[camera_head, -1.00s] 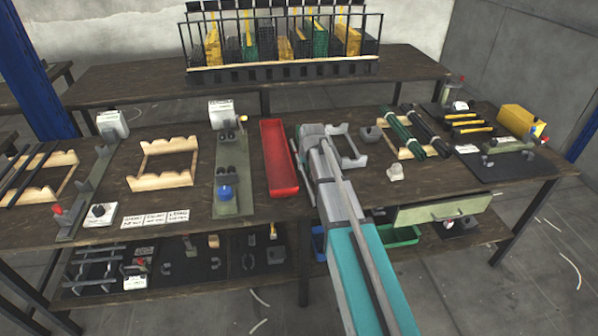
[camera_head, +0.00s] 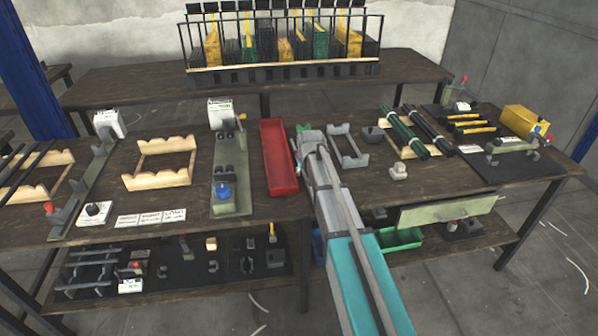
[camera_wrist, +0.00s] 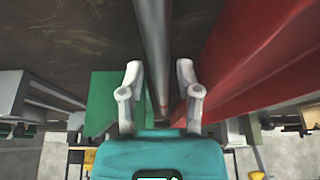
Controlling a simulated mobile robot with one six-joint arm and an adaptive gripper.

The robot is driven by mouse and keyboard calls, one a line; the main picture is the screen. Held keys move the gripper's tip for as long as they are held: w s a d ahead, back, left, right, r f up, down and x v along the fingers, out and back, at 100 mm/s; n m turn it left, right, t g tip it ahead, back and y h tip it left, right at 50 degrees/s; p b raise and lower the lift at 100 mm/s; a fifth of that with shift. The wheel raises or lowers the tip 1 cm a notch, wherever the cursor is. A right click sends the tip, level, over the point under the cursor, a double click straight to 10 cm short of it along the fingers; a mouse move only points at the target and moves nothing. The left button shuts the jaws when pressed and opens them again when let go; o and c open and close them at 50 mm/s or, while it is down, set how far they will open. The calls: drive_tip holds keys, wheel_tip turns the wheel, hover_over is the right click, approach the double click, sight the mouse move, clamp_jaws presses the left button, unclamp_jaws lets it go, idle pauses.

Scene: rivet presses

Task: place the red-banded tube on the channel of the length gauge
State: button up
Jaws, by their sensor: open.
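My gripper (camera_wrist: 159,73) is open, with one finger on each side of the tube and a gap to each. In the head view my arm hides most of the tube. No label names the length gauge; a green fixture (camera_head: 231,180) with dark supports and a blue knob stands left of the tray, and I cannot tell if it is the gauge.
The red tray (camera_head: 265,130) is close beside my gripper. A grey cradle (camera_head: 352,160) stands to its right, and a wooden rack (camera_head: 400,152) holds green and black tubes. A wooden cradle (camera_head: 185,178) stands empty at left.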

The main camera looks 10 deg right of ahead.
sight(304, 173)
idle(0.3)
clamp_jaws()
drive_tip(key=shift+r, duration=0.2)
idle(0.4)
wheel_tip(304, 173, up, 10)
drive_tip(key=p, duration=1)
drive_tip(key=shift+f, duration=0.2)
idle(0.4)
